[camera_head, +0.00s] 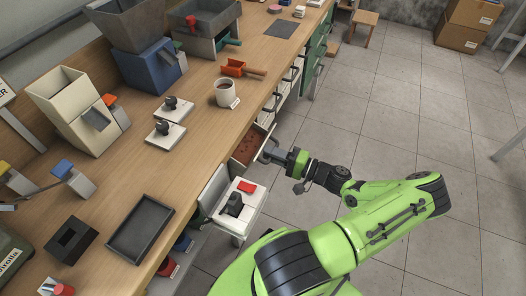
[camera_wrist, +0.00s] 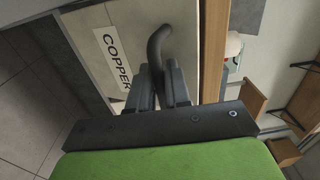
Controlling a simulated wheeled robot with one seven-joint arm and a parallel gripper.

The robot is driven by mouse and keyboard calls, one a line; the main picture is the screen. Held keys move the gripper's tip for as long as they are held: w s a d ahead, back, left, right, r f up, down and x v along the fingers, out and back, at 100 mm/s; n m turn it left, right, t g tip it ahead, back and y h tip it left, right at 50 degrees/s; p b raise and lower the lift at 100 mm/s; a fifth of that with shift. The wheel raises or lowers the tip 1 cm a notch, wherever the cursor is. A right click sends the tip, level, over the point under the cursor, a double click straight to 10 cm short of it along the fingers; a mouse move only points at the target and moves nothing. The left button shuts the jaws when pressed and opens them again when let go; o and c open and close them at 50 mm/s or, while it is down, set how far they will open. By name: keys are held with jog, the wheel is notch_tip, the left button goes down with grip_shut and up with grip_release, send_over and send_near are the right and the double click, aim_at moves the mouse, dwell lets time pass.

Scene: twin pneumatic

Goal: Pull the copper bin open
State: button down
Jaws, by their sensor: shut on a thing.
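The copper bin (camera_head: 246,148) is a drawer under the bench edge. In the head view it stands partly out, with brown contents showing inside. In the wrist view its pale front (camera_wrist: 190,22) carries a white label reading "COPPER" (camera_wrist: 114,56) and a dark curved handle (camera_wrist: 158,38). My gripper (camera_head: 270,152) is at the bin's front. In the wrist view my gripper (camera_wrist: 162,82) has its two dark fingers closed around the handle's end. The far end of the handle between the fingers is hidden.
Several closed drawers with handles line the bench (camera_head: 205,140) further along. A cup (camera_head: 226,94) and an orange scoop (camera_head: 234,68) sit on top. The tiled floor (camera_head: 400,120) at right is clear.

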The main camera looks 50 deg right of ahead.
jog(key=shift+s+d+f+b, duration=0.3)
jog(key=shift+s+f+b, duration=0.15)
jog(key=shift+s+f, duration=0.5)
jog(key=shift+s+d+f+b, duration=0.25)
jog(key=shift+s+f+b, duration=0.2)
jog(key=shift+s+f, duration=0.45)
jog(key=shift+w+f, duration=0.15)
jog(key=c, duration=1.3)
grip_release()
jog(key=shift+w, duration=0.15)
jog(key=p+v, duration=0.1)
jog(key=v, duration=1.5)
